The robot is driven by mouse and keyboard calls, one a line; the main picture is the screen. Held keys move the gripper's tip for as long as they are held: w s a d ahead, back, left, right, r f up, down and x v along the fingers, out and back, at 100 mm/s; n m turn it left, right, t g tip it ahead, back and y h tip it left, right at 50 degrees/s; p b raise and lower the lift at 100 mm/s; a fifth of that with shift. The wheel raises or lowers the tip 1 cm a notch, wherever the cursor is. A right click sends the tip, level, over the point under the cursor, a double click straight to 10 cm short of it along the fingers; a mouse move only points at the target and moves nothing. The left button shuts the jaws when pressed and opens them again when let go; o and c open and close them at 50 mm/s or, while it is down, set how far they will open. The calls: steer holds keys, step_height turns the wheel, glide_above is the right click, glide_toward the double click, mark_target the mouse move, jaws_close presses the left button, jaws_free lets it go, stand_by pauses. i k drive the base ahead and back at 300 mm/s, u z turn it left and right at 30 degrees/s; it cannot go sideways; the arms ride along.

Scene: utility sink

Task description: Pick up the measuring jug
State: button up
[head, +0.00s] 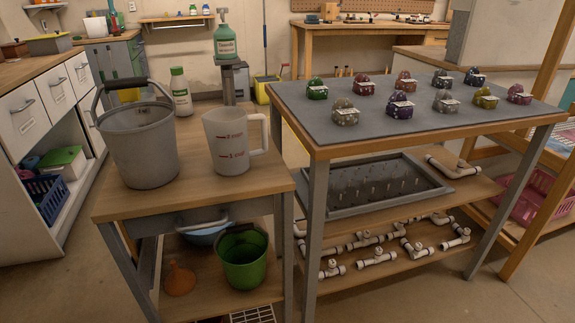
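The measuring jug (229,146) is a translucent white jug with red markings and a handle on its right side. It stands upright on a small wooden-topped table (190,200) in the left half of the head view. Its handle (257,134) points toward the grey table to the right. A grey bucket (141,150) with a raised handle stands just left of the jug, with a small gap between them. My gripper is not in this view.
A white bottle (180,92) and a green pump bottle (226,40) stand behind the jug. The grey-topped table (375,112) to the right holds several coloured objects. A green bucket (242,258) and an orange funnel (179,279) sit on the shelf below. The tabletop's front is clear.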

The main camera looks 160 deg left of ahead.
mark_target(225, 128)
steer(key=z, duration=0.05)
steer(key=i, duration=0.1)
steer(key=u, duration=5.25)
steer(key=i, duration=1)
steer(key=u, duration=0.8)
steer(key=k, duration=0.85)
steer(key=u, duration=0.25)
steer(key=i, duration=0.4)
